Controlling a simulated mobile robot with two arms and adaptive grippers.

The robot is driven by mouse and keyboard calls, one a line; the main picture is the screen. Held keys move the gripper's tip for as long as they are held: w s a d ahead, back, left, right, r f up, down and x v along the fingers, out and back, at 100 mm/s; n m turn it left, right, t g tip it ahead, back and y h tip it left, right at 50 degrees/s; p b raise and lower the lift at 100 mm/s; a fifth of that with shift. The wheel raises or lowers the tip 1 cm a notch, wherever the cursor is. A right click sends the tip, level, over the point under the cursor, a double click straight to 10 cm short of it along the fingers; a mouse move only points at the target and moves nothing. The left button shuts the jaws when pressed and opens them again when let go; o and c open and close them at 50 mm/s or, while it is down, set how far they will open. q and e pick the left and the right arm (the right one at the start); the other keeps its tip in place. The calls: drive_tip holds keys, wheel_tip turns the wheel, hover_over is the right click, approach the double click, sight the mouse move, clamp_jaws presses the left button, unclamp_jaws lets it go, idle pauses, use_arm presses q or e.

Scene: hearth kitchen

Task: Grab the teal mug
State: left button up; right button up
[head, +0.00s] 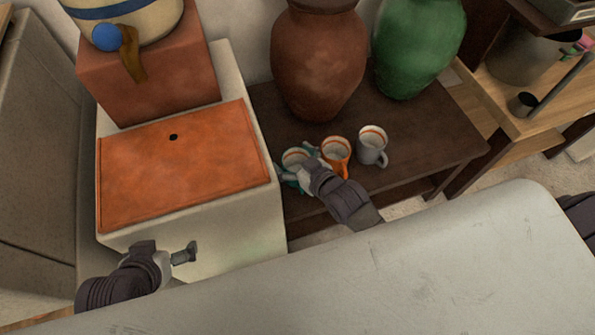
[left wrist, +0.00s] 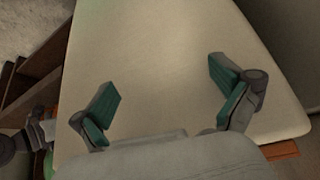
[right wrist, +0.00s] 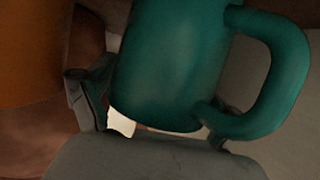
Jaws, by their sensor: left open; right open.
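The teal mug (head: 293,157) stands at the left end of a row of mugs on a dark low table, partly hidden by my right gripper (head: 300,171). In the right wrist view the teal mug (right wrist: 165,65) fills the middle, between the two open fingers, with its handle to the right. The right fingertip is partly hidden behind the handle. I cannot tell whether either finger touches the mug. My left gripper (head: 170,252) is open and empty in front of the pale block; its spread fingers also show in the left wrist view (left wrist: 165,95).
An orange mug (head: 337,168) stands close beside the teal one, then a grey mug (head: 372,150). Brown (head: 318,65) and green (head: 420,45) vases stand behind on the dark table (head: 425,150). The pale block (head: 245,225) with an orange lid (head: 180,165) borders the left side.

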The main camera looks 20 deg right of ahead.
drive_tip(key=c, duration=1)
drive_tip(key=shift+r, duration=0.15)
